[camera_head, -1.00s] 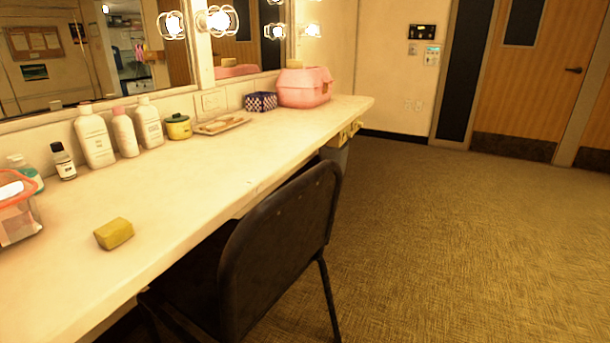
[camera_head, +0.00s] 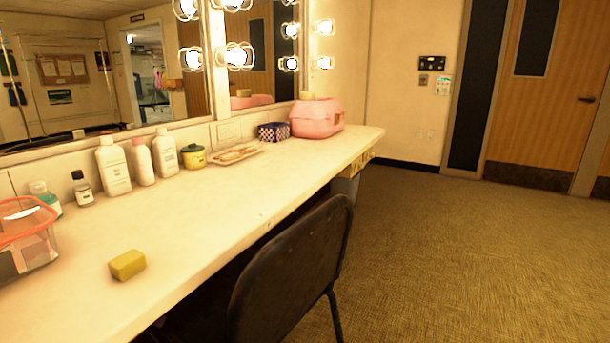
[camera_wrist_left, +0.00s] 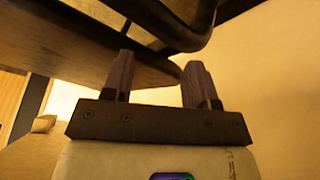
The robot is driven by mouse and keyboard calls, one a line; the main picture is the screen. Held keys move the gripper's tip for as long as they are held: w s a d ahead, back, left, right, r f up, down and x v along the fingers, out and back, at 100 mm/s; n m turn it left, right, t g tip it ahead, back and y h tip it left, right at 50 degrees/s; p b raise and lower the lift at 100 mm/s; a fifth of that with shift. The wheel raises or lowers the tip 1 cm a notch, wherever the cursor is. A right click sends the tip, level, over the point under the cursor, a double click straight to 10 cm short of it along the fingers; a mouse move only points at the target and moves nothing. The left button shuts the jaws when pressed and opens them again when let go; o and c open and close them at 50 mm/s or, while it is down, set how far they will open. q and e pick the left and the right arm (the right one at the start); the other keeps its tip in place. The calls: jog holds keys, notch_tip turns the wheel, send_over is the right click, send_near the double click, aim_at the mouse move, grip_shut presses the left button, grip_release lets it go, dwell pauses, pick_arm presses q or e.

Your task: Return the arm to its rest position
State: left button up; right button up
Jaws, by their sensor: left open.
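My left gripper (camera_wrist_left: 160,82) shows in the left wrist view. Its two dark fingers stand apart with nothing between them. A dark metal tube and a brown panel (camera_wrist_left: 65,40) lie beyond the fingertips; I cannot tell how near they are. Neither gripper nor arm shows in the head view. A yellow block (camera_head: 127,264) lies alone on the near part of the white counter (camera_head: 190,255).
A black chair (camera_head: 290,270) stands against the counter's front edge. Along the mirror wall stand white bottles (camera_head: 114,168), a yellow-green jar (camera_head: 194,157), a tray (camera_head: 236,153) and a pink case (camera_head: 317,118). A clear red-rimmed container (camera_head: 25,240) sits at left. Carpet (camera_head: 450,260) at right is clear.

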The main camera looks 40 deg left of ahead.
pick_arm(q)
jog(key=d+r+m+t+y+p, duration=0.1)
jog(key=d+r+m+y+p, duration=0.25)
jog(key=d, duration=1.05)
jog(key=d+r+m+p, duration=0.3)
jog(key=d+r+p, duration=0.3)
jog(key=d, duration=0.7)
jog(key=s+d+r+m+g+h+p, duration=0.1)
jog(key=s+d+r+h+p, duration=0.2)
jog(key=s+d+p, duration=0.65)
jog(key=s+d+r+m+g+h+p, duration=0.15)
jog(key=s+d+r+p, duration=0.35)
jog(key=d, duration=0.8)
jog(key=w+p+v, duration=0.2)
jog(key=p+v, duration=1)
jog(key=p, duration=0.1)
jog(key=w+a+r+p+v, duration=0.1)
jog(key=w+p+v, duration=0.1)
jog(key=p+v, duration=1)
jog(key=w+a+r+p+v, duration=0.1)
jog(key=w+p+v, duration=0.1)
jog(key=p+v, duration=1)
jog(key=p, duration=0.3)
jog(key=shift+w+r+n+h+p, duration=0.2)
jog(key=shift+w+n+h+p, duration=0.1)
jog(key=shift+n+h+p, duration=0.1)
